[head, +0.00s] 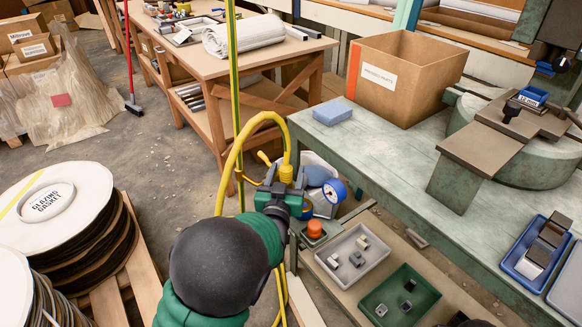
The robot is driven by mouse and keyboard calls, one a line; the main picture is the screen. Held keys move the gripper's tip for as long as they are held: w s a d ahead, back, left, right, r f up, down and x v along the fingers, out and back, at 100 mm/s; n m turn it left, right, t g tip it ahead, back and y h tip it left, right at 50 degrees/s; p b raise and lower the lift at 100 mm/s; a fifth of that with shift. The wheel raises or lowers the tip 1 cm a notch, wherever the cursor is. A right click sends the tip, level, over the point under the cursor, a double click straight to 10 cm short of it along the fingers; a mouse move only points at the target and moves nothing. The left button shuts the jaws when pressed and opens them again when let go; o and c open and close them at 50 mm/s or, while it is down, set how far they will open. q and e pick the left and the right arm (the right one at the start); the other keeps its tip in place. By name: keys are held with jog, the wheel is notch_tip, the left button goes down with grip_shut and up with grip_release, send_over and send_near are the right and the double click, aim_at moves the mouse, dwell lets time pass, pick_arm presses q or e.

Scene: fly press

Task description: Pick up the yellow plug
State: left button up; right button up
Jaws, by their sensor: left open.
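The yellow plug (286,174) hangs upright at the end of a curved yellow hose (238,142). My left arm comes up from the bottom and ends at my left gripper (286,191), which is open. In this view the gripper lies right at the lower part of the plug. The jaws overlap the plug's lower end, and I cannot tell whether they touch it. My right gripper cannot be made out.
A gauge (334,190) and an orange knob (315,229) are just right of the gripper. A grey tray (335,278) and a green tray (428,292) hold small metal parts. A green bench (385,150) carries a cardboard box (408,78). A cable reel (75,205) stands left.

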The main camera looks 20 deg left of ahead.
pick_arm(q)
jog(key=shift+s+a+r, duration=0.1)
jog(key=shift+s+r, duration=0.15)
jog(key=shift+s, duration=0.1)
jog(key=shift+s+r, duration=0.15)
jog(key=shift+c, duration=0.7)
jog(key=shift+w+d+f, duration=0.2)
jog(key=c, duration=0.5)
grip_shut()
jog(key=shift+a, duration=0.1)
pick_arm(e)
jog(key=shift+s+r, duration=0.15)
jog(key=shift+s, duration=0.15)
pick_arm(q)
jog(key=shift+r, duration=0.1)
